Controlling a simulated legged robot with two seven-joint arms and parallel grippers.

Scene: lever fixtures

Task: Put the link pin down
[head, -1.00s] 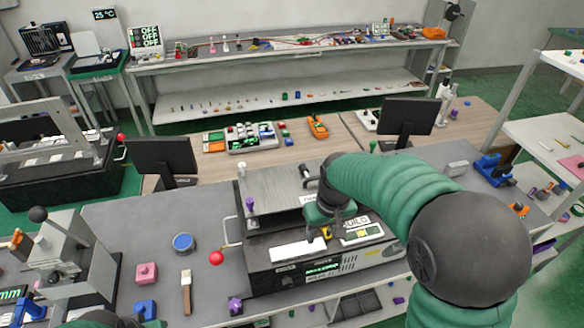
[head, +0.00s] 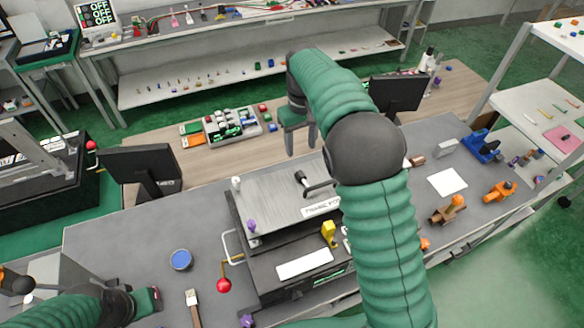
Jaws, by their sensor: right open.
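My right gripper (head: 298,146) is open above the far wooden bench, to the right of the tray of coloured parts. Nothing shows clearly between its fingers. I cannot pick out the link pin with certainty; the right arm and gripper hide part of the bench. My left gripper (head: 152,302) is low at the left, over the grey bench. A reddish patch shows at its fingertips, but I cannot tell whether it is held.
The tray (head: 230,125) of coloured parts lies on the wooden bench (head: 190,168). Dark monitors stand left (head: 142,172) and right (head: 395,95). On the grey bench are a lever fixture (head: 285,205), a yellow piece (head: 328,233), a blue round dish (head: 181,260) and a red knob (head: 224,285).

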